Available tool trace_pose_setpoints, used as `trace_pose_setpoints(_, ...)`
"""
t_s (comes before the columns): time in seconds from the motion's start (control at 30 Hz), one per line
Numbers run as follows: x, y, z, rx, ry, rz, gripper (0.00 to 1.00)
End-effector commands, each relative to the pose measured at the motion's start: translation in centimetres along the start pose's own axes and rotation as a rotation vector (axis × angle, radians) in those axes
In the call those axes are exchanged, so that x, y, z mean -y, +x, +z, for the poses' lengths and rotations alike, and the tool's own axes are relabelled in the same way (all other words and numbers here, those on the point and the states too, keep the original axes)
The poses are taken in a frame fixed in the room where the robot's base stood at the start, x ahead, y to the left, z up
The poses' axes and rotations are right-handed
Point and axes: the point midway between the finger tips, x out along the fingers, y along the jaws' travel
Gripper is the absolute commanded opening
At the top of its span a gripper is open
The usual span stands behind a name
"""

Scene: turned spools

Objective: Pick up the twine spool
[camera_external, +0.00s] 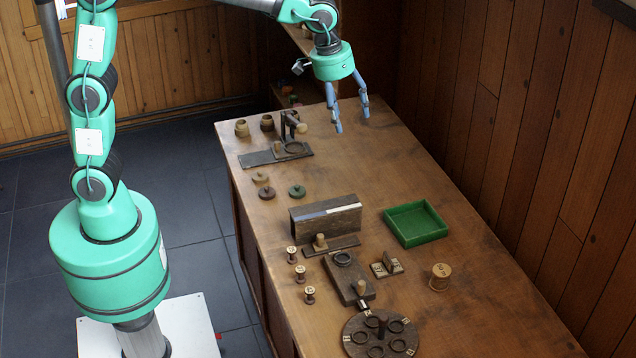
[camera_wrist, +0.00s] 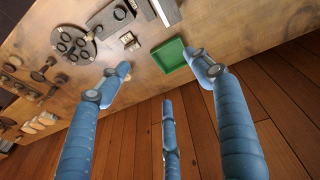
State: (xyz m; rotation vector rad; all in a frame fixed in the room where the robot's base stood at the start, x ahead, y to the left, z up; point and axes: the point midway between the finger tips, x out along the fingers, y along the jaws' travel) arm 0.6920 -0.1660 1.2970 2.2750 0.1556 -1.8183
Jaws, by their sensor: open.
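A tan, lidded-looking spool with a dark mark on top (camera_external: 440,276) stands upright on the table, right of the small block pair; I take it as the twine spool, though its label is too small to read. In the wrist view it is mostly hidden behind the left fingertip. Three smaller marked spools (camera_external: 300,273) stand in a row near the table's left edge. My gripper (camera_external: 352,118) is open and empty, its blue fingers pointing down above the table's far end, well away from these spools. In the wrist view my gripper (camera_wrist: 160,72) has its fingers spread wide.
A green tray (camera_external: 415,224) lies between my gripper and the tan spool. An upright dark board (camera_external: 325,218), a round holder (camera_external: 380,340) and a dark block (camera_external: 346,278) stand nearby. A wooden wall (camera_external: 545,130) borders the right side. The table's far right is clear.

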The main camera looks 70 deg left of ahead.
Motion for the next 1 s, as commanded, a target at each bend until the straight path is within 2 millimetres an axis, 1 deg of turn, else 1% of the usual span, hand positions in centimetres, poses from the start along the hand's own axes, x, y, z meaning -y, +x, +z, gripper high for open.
trace_pose_setpoints(0.03,-1.1,0.6,-0.8,0.011,-0.004,-0.003,0.65)
trace_pose_setpoints(0.2,-4.4,2.8,-3.0,0.035,-0.029,-0.011,0.65)
trace_pose_setpoints(0.37,-7.6,5.1,-4.8,0.058,-0.052,-0.021,0.65)
trace_pose_setpoints(0.5,-10.3,7.5,-6.0,0.079,-0.072,-0.031,0.65)
trace_pose_setpoints(0.57,-11.5,8.5,-6.5,0.086,-0.081,-0.035,0.65)
trace_pose_setpoints(0.8,-16.0,13.2,-7.7,0.118,-0.115,-0.055,0.65)
trace_pose_setpoints(1.0,-19.7,17.5,-8.1,0.144,-0.144,-0.075,0.65)
